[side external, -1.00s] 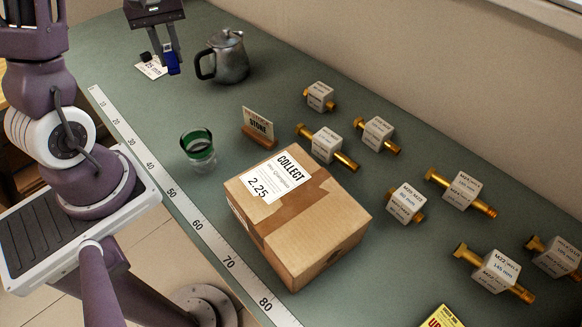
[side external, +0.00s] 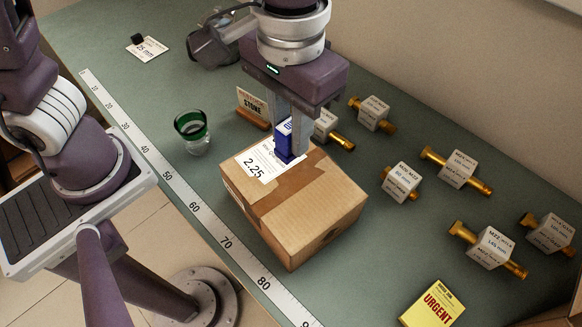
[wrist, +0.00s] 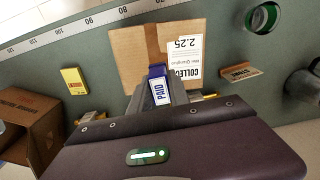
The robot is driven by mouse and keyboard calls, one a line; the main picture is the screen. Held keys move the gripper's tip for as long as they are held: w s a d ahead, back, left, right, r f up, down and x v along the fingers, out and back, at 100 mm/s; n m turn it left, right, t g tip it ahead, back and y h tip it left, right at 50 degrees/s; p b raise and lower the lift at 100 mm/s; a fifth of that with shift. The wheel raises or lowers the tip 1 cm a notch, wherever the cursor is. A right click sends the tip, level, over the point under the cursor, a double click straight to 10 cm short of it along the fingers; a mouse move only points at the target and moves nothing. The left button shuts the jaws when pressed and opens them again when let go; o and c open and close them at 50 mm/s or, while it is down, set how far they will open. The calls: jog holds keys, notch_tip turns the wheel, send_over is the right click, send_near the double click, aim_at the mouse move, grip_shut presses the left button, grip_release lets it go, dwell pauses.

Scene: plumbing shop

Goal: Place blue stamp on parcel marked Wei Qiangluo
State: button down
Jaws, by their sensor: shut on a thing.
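My gripper (side external: 286,128) is shut on the blue stamp (side external: 284,142), held upright between the fingers. In the wrist view the stamp (wrist: 158,82) shows a white face reading PAID. It is over the brown parcel (side external: 310,205), at the right part of the white label (side external: 254,164). I cannot tell whether its lower end touches the label. The wrist view shows the label (wrist: 183,50) reading COLLECT, 2.25 and a small name line, partly covered in the side view.
A green-rimmed glass (side external: 191,132) stands left of the parcel. Several tagged brass fittings (side external: 456,168) lie to the right. A yellow URGENT box (side external: 432,303) is at the front right.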

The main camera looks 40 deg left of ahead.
notch_tip(320, 180, down, 7)
jog(key=shift+f, duration=0.1)
jog(key=c, duration=1.2)
grip_release()
jog(key=shift+f, duration=0.15)
jog(key=shift+c, duration=0.2)
jog(key=shift+w, duration=0.1)
notch_tip(320, 180, up, 12)
jog(key=shift+r, duration=0.2)
jog(key=s+a+r+t, duration=0.1)
jog(key=s+a, duration=0.3)
jog(key=a, duration=0.5)
jog(key=s+a+r+t, duration=0.1)
jog(key=s+a+t, duration=0.3)
jog(key=a, duration=0.5)
jog(key=shift+s+a+r+t, duration=0.2)
jog(key=shift+s+r+t, duration=0.05)
jog(key=shift+r+t, duration=0.1)
